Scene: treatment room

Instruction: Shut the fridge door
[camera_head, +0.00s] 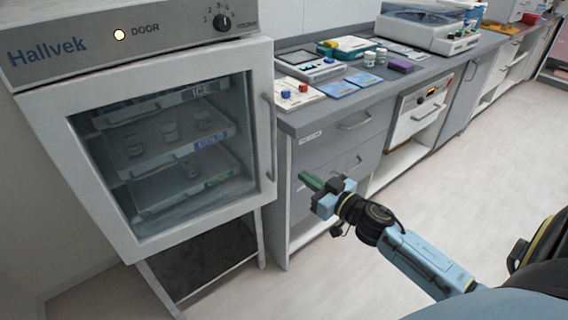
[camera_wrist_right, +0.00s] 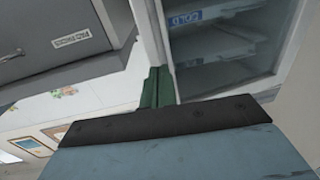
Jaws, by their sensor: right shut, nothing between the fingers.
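The fridge (camera_head: 130,45) stands at the left, with a grey top panel. An orange lamp beside the word DOOR is lit. Its glass door (camera_head: 262,100) has a white frame and a vertical handle (camera_head: 271,135) on the right side. The frame stands slightly out past the panel's right end; I cannot tell how wide any gap is. My right gripper (camera_head: 312,182) has green fingers, shut and empty, right of the door's lower right corner. In the right wrist view the fingers (camera_wrist_right: 157,88) point toward the white door frame (camera_wrist_right: 152,35); contact is unclear. My left gripper is not in view.
A grey counter (camera_head: 300,118) with drawers runs from beside the fridge to the back right. Trays, boxes and devices lie on it. A dark stand (camera_head: 205,262) is under the fridge. The floor (camera_head: 470,170) at the right is clear.

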